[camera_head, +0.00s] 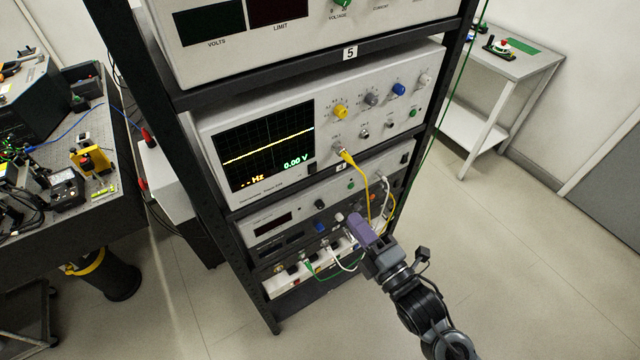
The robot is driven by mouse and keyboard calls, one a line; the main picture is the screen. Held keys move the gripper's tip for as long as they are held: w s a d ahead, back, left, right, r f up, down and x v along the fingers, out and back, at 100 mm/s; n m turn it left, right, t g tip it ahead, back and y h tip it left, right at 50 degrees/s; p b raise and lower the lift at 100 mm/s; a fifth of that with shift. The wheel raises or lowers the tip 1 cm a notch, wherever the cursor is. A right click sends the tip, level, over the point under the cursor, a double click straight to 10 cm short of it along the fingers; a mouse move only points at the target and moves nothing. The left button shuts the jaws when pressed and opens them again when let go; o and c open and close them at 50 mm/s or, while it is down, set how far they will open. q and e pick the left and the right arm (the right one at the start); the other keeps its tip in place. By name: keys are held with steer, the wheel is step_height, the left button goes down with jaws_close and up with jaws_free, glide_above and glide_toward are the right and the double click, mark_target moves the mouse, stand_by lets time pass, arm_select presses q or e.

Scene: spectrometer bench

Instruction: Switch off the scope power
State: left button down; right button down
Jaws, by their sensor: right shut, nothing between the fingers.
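The oscilloscope (375,130) sits in the black rack. Its screen (265,148) is lit, with a yellow trace and a "0.00 V" reading. A small dark rocker or button (311,168) is at the screen's lower right; its position is too small to tell. A yellow cable (364,178) is plugged into the scope's front. My right gripper (354,221) has purple fingers and is shut and empty. It is below the scope, in front of the lower instrument, and partly covers that panel. I cannot tell whether it touches anything. My left gripper is out of view.
The lower instrument (268,226) has knobs and several cables. A power strip (285,284) with plugs is below it. A supply (300,42) is above the scope. An optical bench (45,225) stands left, a white table (510,65) right. Floor at right is clear.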

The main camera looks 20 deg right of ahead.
stand_by(0.4)
steer(key=p, duration=0.2)
glide_toward(315, 168)
steer(key=x, duration=0.5)
steer(key=shift+w+a+r, duration=0.1)
steer(key=shift+w+r, duration=0.05)
steer(key=shift+w, duration=0.15)
steer(key=shift+w+a, duration=0.15)
steer(key=shift+w, duration=0.45)
